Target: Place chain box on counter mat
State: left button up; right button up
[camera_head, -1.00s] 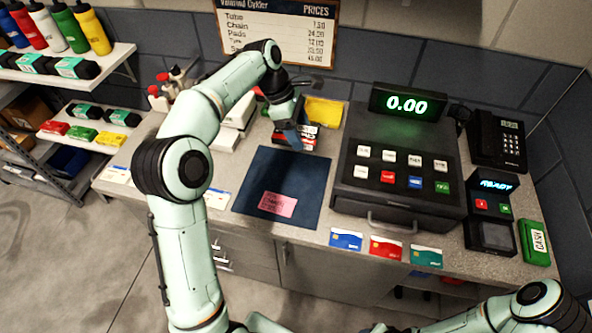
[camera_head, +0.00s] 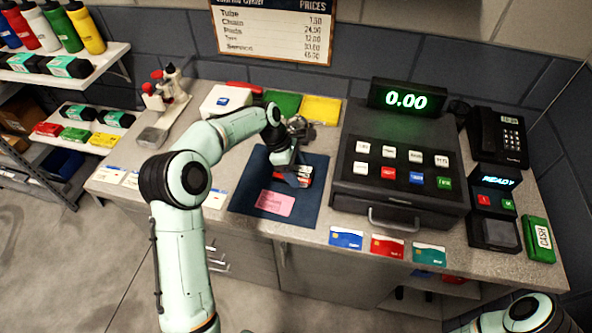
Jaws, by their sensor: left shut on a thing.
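The chain box (camera_head: 306,174), small with red and white on the faces that show, is at the upper right part of the dark blue counter mat (camera_head: 249,190). My left gripper (camera_head: 291,176) is shut on it from above and hides much of it. The box appears very low over the mat or on it; I cannot tell whether it touches. A pink note (camera_head: 274,203) lies on the lower part of the mat. My right gripper is out of view.
The cash register (camera_head: 400,165) stands close right of the mat. Cards (camera_head: 346,238) line the counter's front edge. The mat's left part is bare.

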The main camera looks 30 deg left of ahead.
pick_arm(q)
jog(key=shift+w+f, duration=0.1)
jog(key=o, duration=1.3)
jog(key=shift+c, duration=0.2)
jog(key=p+v, duration=0.1)
jog(key=v, duration=1.1)
jog(key=shift+p, duration=0.35)
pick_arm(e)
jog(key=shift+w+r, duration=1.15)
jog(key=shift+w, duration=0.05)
